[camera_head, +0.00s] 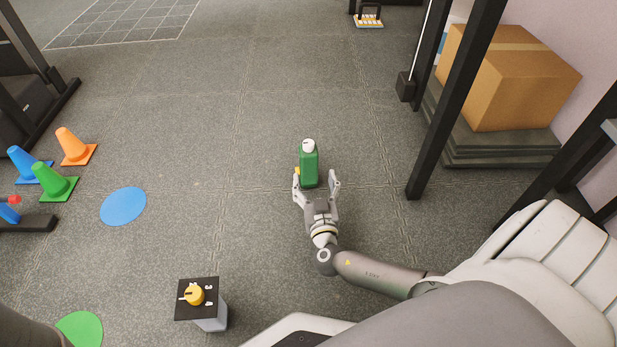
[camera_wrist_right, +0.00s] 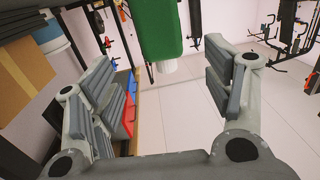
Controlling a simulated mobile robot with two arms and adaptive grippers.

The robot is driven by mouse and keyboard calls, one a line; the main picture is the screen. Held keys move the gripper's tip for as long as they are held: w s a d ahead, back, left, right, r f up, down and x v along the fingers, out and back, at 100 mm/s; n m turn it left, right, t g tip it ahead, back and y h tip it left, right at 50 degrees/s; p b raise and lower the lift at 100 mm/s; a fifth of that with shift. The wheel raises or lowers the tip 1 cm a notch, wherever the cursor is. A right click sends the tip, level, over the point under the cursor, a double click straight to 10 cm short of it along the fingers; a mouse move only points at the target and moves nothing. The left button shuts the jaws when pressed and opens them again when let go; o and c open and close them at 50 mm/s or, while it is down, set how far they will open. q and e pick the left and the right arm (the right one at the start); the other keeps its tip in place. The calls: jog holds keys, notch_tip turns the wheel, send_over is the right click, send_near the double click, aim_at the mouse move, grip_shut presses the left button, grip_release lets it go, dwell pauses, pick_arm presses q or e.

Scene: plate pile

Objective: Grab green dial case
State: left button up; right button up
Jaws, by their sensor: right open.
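The green case (camera_head: 309,167) is a tall green body with a white round part on top, in the middle of the head view. In the right wrist view the green case (camera_wrist_right: 160,28) hangs in from the top edge, with the white part pointing down in the picture. My right gripper (camera_head: 316,180) is open, its two fingers on either side of the case's lower part in the head view. In the right wrist view the case lies beyond the gap between the spread fingers (camera_wrist_right: 166,98). No contact shows. My left gripper is out of view.
A grey box with black top and yellow dial (camera_head: 203,304) stands front left. Cones, including a green one (camera_head: 54,182), stand left near a blue floor disc (camera_head: 123,206). A cardboard box (camera_head: 508,75) and black posts are at right. The middle floor is clear.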

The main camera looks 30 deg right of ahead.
aim_at(310, 161)
jog(key=b+x, duration=0.2)
jog(key=x, duration=0.3)
jog(key=shift+w, duration=0.2)
jog(key=b+x, duration=0.3)
jog(key=x, duration=0.2)
jog(key=shift+w+d+r, duration=0.1)
jog(key=shift+w+r, duration=0.05)
jog(key=shift+w, duration=0.05)
jog(key=shift+c, duration=0.2)
grip_shut()
